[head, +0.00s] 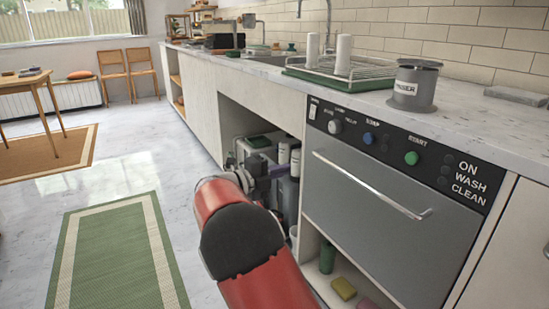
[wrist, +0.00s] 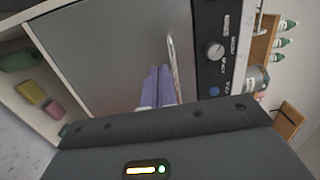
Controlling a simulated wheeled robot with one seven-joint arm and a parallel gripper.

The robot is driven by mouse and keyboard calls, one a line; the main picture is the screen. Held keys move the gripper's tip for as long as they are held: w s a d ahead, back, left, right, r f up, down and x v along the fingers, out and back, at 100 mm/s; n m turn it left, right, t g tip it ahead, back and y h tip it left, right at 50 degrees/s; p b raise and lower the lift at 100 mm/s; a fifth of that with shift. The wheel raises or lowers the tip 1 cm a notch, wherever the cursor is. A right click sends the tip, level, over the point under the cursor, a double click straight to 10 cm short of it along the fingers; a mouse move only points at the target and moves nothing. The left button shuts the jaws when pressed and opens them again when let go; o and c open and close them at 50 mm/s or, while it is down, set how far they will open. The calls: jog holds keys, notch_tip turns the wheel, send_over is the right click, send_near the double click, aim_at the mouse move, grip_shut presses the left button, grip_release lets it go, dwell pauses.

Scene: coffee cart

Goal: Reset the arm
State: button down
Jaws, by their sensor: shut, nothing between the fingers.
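My red arm reaches in from the bottom of the head view, and my gripper (head: 276,171) is in front of the open space under the counter, left of the dishwasher (head: 375,222). In the wrist view, the two purple fingers of my gripper (wrist: 159,72) are together with nothing between them. They overlap the grey dishwasher door in that view, close beside its bar handle (wrist: 173,60). I cannot tell how far they are from it. The dishwasher door is shut in the head view.
A dish rack (head: 345,73) and a grey canister (head: 415,84) stand on the counter. A yellow sponge (head: 343,288) lies on a low shelf below the dishwasher. The floor to the left is open, with a green rug (head: 118,255).

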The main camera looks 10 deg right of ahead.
jog(key=w+d+r+n+t+y, duration=0.2)
jog(key=d+r+n+t+y, duration=0.2)
jog(key=r+n+t+y, duration=0.3)
jog(key=s+a+r+n+t+y, duration=0.1)
jog(key=s+a+r+n+y, duration=0.1)
jog(key=s+r+n+y, duration=0.5)
jog(key=s+d+f+n+g, duration=0.1)
jog(key=s+f+n+g, duration=0.2)
jog(key=s, duration=0.8)
jog(key=s+f+n+g+y+p, duration=0.1)
jog(key=s+f+n+g, duration=0.2)
jog(key=s+f+n, duration=0.5)
jog(key=s+d+f+n+g+y, duration=0.1)
jog(key=s+f+n+g, duration=0.3)
jog(key=s, duration=1.2)
jog(key=shift+s+d+f+n+p, duration=0.3)
jog(key=shift+f+n+p, duration=0.1)
jog(key=shift+f+n, duration=0.4)
jog(key=shift+w, duration=0.1)
